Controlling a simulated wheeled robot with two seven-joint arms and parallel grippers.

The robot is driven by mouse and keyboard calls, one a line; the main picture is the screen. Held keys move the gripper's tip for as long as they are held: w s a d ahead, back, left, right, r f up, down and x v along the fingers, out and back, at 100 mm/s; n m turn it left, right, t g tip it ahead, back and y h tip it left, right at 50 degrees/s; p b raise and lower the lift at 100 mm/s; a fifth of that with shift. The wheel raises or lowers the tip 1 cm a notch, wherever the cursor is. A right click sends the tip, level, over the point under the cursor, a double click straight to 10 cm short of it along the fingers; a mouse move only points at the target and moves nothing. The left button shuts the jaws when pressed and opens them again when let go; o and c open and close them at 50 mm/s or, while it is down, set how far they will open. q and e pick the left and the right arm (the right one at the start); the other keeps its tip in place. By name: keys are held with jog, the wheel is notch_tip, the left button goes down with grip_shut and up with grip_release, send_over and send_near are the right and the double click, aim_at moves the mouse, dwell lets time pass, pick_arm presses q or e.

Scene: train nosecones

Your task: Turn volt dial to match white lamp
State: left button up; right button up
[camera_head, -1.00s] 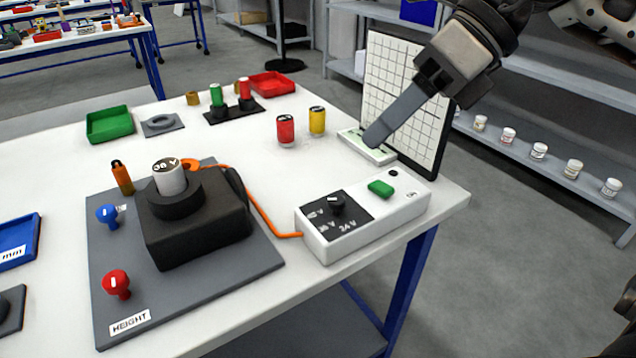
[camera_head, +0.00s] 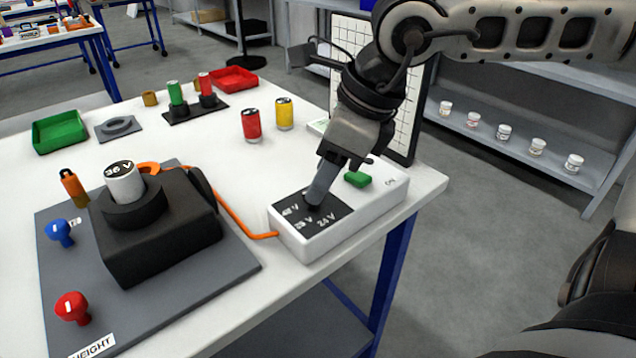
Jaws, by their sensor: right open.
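The white power box (camera_head: 345,227) sits near the table's right front corner. Its black dial panel (camera_head: 291,211) reads 48 V, 36 V and 24 V. My right gripper (camera_head: 315,198) points down over this panel, its fingers at the volt dial. The fingers hide the dial, so its pointer and any contact cannot be told. The jaws are open, though the gap between them is hard to see. The white lamp (camera_head: 124,186), marked 36 V, stands upright in the round black socket of the dark block (camera_head: 165,240). My left gripper is out of view.
A green button (camera_head: 358,179) is on the power box close to my right gripper. An orange cable (camera_head: 232,213) joins box and block. Red (camera_head: 251,125) and yellow (camera_head: 285,114) cylinders stand behind. A gridded board (camera_head: 402,110) rises behind my right wrist.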

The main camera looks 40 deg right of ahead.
jog(key=shift+x, duration=1.25)
jog(key=c, duration=1)
